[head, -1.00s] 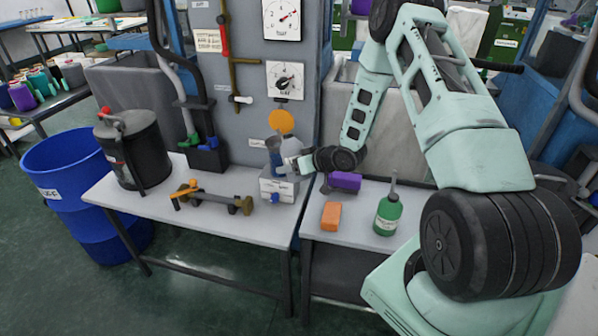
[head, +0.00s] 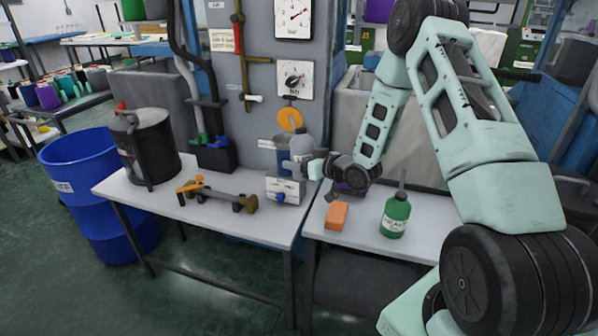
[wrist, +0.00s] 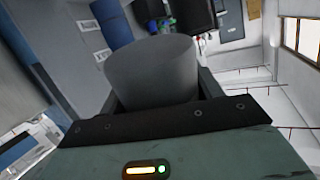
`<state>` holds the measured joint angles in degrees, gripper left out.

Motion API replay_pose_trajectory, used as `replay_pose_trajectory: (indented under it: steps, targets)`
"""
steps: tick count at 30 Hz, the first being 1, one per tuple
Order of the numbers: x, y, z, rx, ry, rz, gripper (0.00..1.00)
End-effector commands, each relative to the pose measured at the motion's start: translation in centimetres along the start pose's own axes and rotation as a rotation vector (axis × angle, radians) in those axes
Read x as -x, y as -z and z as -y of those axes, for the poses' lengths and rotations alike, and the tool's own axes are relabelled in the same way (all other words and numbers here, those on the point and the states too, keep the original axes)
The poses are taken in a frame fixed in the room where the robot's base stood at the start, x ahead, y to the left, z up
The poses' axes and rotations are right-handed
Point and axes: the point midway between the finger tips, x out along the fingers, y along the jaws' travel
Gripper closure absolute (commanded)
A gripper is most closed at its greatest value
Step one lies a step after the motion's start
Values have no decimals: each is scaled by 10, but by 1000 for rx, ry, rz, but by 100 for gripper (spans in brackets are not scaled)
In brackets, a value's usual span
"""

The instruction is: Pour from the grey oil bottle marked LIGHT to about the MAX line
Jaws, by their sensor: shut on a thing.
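The grey bottle (head: 303,144) is in my gripper (head: 300,167), above the right end of the left bench. In the wrist view the grey bottle (wrist: 152,72) fills the space between the jaws. A blue-grey oil cup (head: 283,158) stands just left of the bottle, on a white labelled box (head: 286,188). An orange round lid (head: 290,119) stands above it. The bottle overlaps the cup's edge, so I cannot tell if they touch. The oil level and MAX line cannot be made out.
A green bottle (head: 396,216) and an orange block (head: 337,215) stand on the right bench. A brass-ended bar tool (head: 222,197), a black pot (head: 147,148) and a blue barrel (head: 88,170) are left. Gauges (head: 294,80) hang behind.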

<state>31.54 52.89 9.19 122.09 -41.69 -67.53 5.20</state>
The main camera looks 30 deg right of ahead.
Motion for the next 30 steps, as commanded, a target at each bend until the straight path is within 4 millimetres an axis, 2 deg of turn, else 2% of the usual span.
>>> replay_pose_trajectory:
  steps: [2,15,30]
  targets:
    - [2,-4,1,19,0,-38,67]
    - [16,6,8,108,0,-211,67]
    - [20,11,10,124,0,-242,67]
